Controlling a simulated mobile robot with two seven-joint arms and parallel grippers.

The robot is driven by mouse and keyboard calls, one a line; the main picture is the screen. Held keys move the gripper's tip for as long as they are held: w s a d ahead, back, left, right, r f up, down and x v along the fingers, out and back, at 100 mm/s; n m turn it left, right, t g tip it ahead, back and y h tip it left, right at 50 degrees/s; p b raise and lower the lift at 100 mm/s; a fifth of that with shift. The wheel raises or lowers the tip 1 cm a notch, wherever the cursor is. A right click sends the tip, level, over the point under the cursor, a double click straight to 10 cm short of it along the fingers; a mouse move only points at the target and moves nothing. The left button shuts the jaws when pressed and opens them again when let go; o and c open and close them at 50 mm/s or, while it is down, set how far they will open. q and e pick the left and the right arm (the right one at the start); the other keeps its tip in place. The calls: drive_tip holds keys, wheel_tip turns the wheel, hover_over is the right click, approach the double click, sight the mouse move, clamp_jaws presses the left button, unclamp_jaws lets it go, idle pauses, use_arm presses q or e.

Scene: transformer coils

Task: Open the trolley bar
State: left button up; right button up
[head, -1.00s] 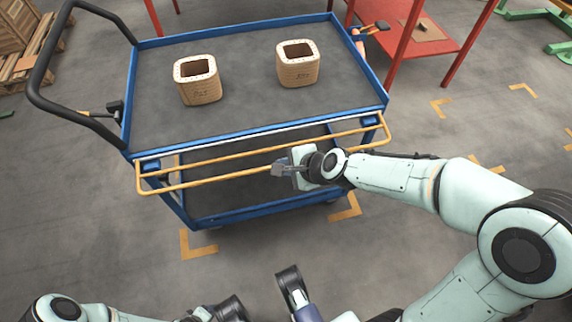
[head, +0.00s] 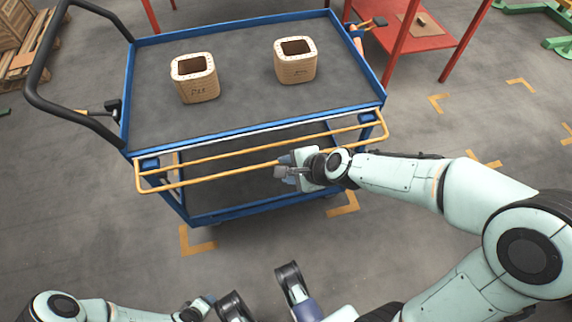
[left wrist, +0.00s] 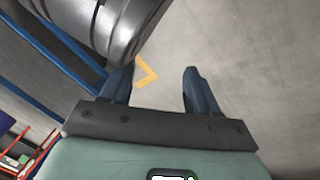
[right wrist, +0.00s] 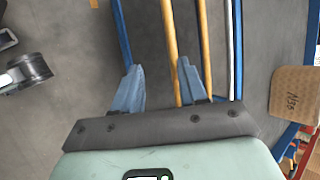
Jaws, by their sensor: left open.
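The trolley bar (head: 228,173) is a yellow double-rail frame at the near side of the blue trolley (head: 265,128), sticking out from its edge. My right gripper (head: 285,172) is at the right half of the bar, close to the outer rail. In the right wrist view my right gripper (right wrist: 158,85) is open. The outer yellow rail (right wrist: 170,45) passes between its fingers, and the inner rail lies beyond the right finger. Whether a finger touches the rail I cannot tell. My left gripper (left wrist: 160,78) is open and empty over the floor, low in the head view.
Two tan coils (head: 194,78) (head: 296,61) stand on the trolley's grey top. A black push handle (head: 50,50) rises at its left end. A red table (head: 420,35) stands behind to the right. Open floor with yellow corner marks lies in front.

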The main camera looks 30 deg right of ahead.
use_arm(q)
drive_tip(key=s+d+r+g+h+p, duration=0.1)
drive_tip(key=s+d+r+p, duration=0.2)
drive_tip(key=r, duration=0.3)
drive_tip(key=shift+s+d+p, duration=0.25)
drive_tip(key=shift+s+p, duration=0.4)
drive_tip(key=shift+s, duration=0.1)
use_arm(e)
drive_tip(key=v, duration=1.1)
drive_tip(key=shift+s+d, duration=0.2)
